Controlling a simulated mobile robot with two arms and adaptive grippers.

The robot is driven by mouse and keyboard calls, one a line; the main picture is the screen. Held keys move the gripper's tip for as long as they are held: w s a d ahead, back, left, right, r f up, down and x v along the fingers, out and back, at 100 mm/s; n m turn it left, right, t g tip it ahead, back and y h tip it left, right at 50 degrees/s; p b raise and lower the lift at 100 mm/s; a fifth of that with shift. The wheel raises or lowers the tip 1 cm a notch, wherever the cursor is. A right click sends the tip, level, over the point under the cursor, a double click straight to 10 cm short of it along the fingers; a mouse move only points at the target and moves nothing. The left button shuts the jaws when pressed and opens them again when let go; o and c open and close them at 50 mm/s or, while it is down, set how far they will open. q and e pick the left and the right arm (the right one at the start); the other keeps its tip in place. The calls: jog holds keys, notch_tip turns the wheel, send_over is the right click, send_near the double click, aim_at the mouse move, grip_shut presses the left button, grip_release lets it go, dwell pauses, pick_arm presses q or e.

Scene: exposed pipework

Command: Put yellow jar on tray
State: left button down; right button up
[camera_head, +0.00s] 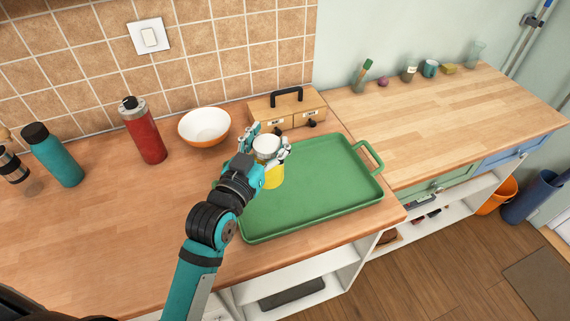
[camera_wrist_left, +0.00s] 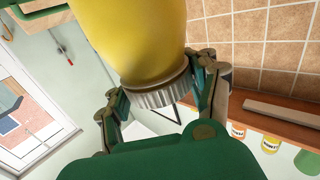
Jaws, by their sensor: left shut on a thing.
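The yellow jar (camera_head: 273,178) with a pale metal lid is over the left part of the green tray (camera_head: 325,195). I cannot tell whether its base touches the tray. My left gripper (camera_head: 266,150) is shut on the jar near its lid, with fingers on both sides. In the left wrist view the yellow jar (camera_wrist_left: 138,38) fills the top middle, its ridged lid between the fingers of the left gripper (camera_wrist_left: 162,95). The tray lies flat on the wooden counter and looks otherwise empty. My right gripper is not in view.
A small wooden drawer box (camera_head: 287,108) stands behind the tray. A white and orange bowl (camera_head: 204,128), a red bottle (camera_head: 145,132) and a teal bottle (camera_head: 53,156) stand to the left. Small items line the right counter's back. The tray's right half is clear.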

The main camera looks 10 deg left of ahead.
aim_at(274, 177)
pick_arm(q)
jog(key=shift+f, duration=0.95)
notch_tip(274, 177, down, 3)
jog(key=shift+d+f, duration=0.15)
jog(key=shift+f, duration=0.3)
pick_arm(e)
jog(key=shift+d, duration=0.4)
